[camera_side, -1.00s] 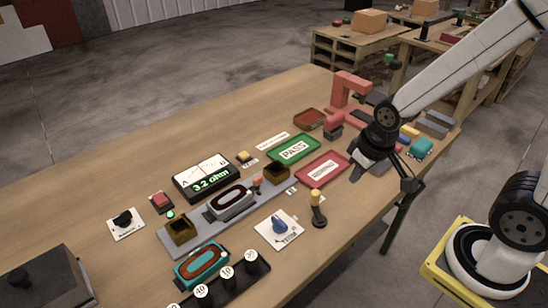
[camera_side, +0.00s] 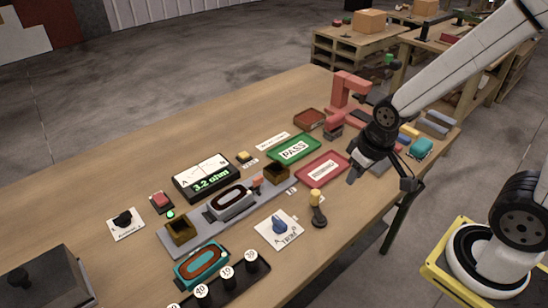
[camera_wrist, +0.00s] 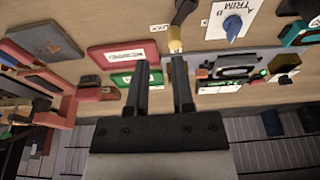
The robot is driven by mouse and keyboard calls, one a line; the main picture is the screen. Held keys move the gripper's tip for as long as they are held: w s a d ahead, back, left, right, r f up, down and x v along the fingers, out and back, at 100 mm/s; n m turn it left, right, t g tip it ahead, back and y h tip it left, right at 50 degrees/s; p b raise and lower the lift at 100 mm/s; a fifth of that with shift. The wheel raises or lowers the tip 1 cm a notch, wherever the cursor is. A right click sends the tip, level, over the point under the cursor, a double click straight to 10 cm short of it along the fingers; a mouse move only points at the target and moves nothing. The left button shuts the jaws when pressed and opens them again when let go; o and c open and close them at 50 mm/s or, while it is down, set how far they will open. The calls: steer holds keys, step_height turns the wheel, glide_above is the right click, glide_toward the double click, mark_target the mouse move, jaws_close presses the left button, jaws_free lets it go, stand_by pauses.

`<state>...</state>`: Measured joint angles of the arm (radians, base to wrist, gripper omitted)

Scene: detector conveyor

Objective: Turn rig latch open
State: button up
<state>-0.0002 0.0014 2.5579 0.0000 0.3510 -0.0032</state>
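A black lever with a yellow knob (camera_side: 315,198) lies on the table to the right of the trim dial, near the front edge; it appears to be the latch. In the wrist view its yellow knob (camera_wrist: 175,42) shows just beyond the fingertips. The grey rig (camera_side: 196,229) holds a white-and-black oval part (camera_side: 232,201) between two brown blocks. My gripper (camera_side: 354,176) hangs above the table, right of the lever and apart from it. In the wrist view my gripper's two fingers (camera_wrist: 160,66) are spread with nothing between them.
The blue trim dial (camera_side: 280,226) sits left of the lever. A red tray (camera_side: 323,170) and a green PASS tray (camera_side: 293,150) lie behind it. A meter (camera_side: 203,178) stands behind the rig. A red clamp-like frame (camera_side: 346,90) stands at the back right.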

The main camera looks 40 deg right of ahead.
steer(key=shift+o, duration=1.1)
steer(key=shift+w, duration=0.25)
steer(key=n+g, duration=0.3)
steer(key=n, duration=1.5)
glide_above(258, 178)
steer(key=shift+w+f, duration=0.1)
steer(key=shift+f, duration=1.95)
steer(key=shift+f, duration=0.1)
steer(key=shift+f, duration=3.8)
